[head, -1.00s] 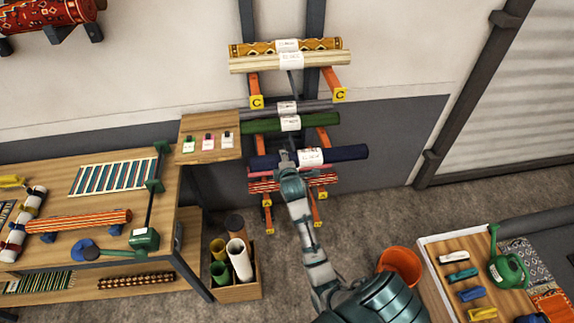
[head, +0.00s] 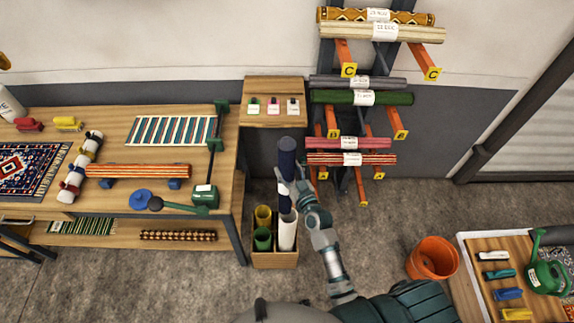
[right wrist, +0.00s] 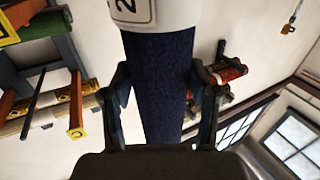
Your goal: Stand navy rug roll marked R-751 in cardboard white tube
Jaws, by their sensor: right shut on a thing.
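The navy rug roll (head: 287,152) stands nearly upright in my right gripper (head: 290,186). The right wrist view shows the navy pile (right wrist: 158,75) between both fingers (right wrist: 160,112), with a white label band at the top edge, its marking mostly cut off. The white tube (head: 288,234) stands in a wooden box (head: 275,260) on the floor. The roll's lower end is at the tube's mouth in the head view; I cannot tell whether it is above, behind or inside it. My left gripper is out of view.
A yellow tube (head: 263,214) and a green tube (head: 262,238) stand left of the white one. A workbench (head: 222,190) is close on the left. A rack with other rolls (head: 362,97) stands behind right. An orange bucket (head: 432,258) sits on the floor at right.

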